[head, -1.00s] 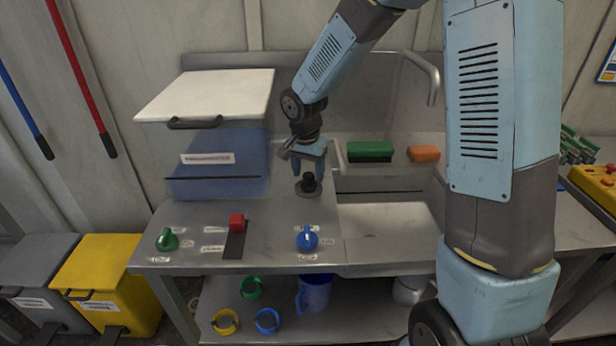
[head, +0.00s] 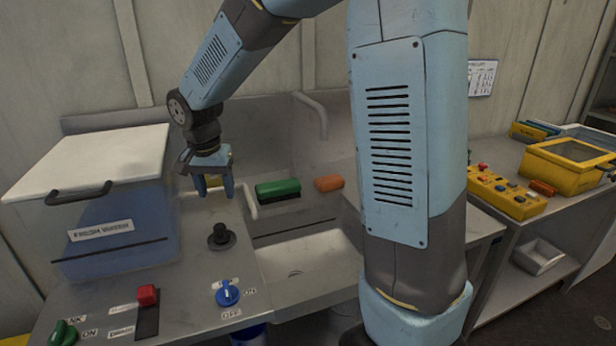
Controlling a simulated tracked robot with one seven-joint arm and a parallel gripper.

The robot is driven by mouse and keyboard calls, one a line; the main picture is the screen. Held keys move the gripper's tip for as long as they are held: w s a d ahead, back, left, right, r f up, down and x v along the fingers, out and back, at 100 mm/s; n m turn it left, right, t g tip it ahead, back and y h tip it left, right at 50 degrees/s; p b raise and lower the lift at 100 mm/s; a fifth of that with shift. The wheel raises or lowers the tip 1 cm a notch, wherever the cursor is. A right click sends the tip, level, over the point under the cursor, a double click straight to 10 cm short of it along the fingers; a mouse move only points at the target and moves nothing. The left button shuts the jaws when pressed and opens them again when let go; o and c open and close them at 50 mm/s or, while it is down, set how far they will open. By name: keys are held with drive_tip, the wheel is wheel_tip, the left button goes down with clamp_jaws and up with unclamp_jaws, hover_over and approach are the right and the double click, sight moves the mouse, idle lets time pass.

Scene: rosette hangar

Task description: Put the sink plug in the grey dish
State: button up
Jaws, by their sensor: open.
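The sink plug (head: 221,237) looks like a black knob on a dark round base. It stands upright on the metal counter, left of the sink basin. My gripper (head: 214,188) is open and empty, fingers pointing down. In the picture it is above the plug, with a clear gap. A light grey, shallow square dish (head: 538,257) sits on the lower shelf of the right-hand bench. It may be the grey dish; its inside looks empty.
A white-lidded bin (head: 100,205) stands left of my gripper. A green block (head: 278,189) and an orange block (head: 328,183) lie behind the sink basin (head: 310,258). A blue knob (head: 227,293) and a red switch (head: 148,296) are at the counter front. A yellow control box (head: 505,195) is on the right bench.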

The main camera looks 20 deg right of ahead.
drive_tip(key=s+d+r+n+t, duration=0.2)
drive_tip(key=s+d+r, duration=0.7)
drive_tip(key=s+d, duration=0.1)
drive_tip(key=s+d+r+n+t, duration=0.1)
drive_tip(key=s+d, duration=0.2)
drive_tip(key=s, duration=0.3)
drive_tip(key=s+d+r+n+t, duration=0.1)
drive_tip(key=s+d+n, duration=0.1)
drive_tip(key=s+d, duration=0.2)
drive_tip(key=s, duration=0.3)
drive_tip(key=shift+s+d+r+y, duration=0.2)
drive_tip(key=shift+s+d+y, duration=0.1)
drive_tip(key=shift+y, duration=0.1)
